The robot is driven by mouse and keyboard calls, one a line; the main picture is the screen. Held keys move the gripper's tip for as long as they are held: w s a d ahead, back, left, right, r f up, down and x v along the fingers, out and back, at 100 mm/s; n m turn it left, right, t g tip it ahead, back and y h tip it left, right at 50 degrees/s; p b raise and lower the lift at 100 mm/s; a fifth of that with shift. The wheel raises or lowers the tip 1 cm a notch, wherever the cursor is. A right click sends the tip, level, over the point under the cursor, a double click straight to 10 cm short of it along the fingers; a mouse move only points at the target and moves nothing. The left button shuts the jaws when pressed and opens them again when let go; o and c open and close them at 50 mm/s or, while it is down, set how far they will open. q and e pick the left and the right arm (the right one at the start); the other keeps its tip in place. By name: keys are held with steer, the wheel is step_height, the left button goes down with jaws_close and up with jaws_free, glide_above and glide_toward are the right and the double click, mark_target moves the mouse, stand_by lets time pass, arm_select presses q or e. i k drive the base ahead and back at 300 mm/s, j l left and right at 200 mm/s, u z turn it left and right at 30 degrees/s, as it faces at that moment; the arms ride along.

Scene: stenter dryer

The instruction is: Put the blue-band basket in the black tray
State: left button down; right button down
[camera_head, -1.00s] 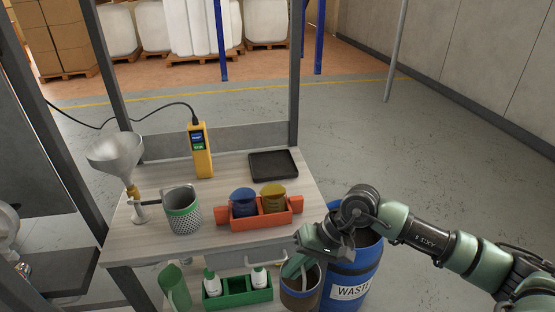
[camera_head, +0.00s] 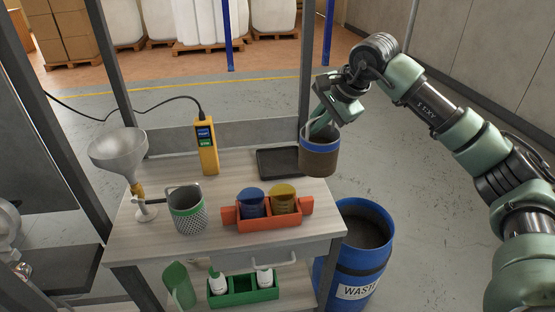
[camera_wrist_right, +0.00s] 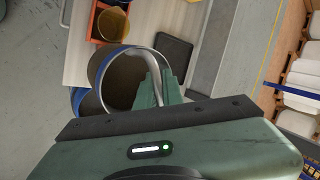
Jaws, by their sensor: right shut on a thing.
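The blue-band basket (camera_head: 319,158) is a brown cylinder with a blue rim band and a handle. My right gripper (camera_head: 318,124) is shut on its handle and holds it upright in the air by the table's right edge. The right wrist view shows the basket (camera_wrist_right: 127,80) from above, with the green fingers (camera_wrist_right: 160,84) at its rim. The black tray (camera_head: 277,164) lies flat at the table's back right, just left of the basket, which hides its right end. It also shows in the right wrist view (camera_wrist_right: 173,48). My left gripper is not in view.
An orange holder (camera_head: 266,224) with a blue jar (camera_head: 251,203) and a yellow jar (camera_head: 284,198) stands in front of the tray. A green-band basket (camera_head: 187,211), a yellow meter (camera_head: 206,148) and a funnel (camera_head: 122,150) are further left. A blue waste drum (camera_head: 352,263) stands right of the table.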

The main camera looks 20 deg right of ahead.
mark_target(281, 164)
steer(key=i, duration=0.85)
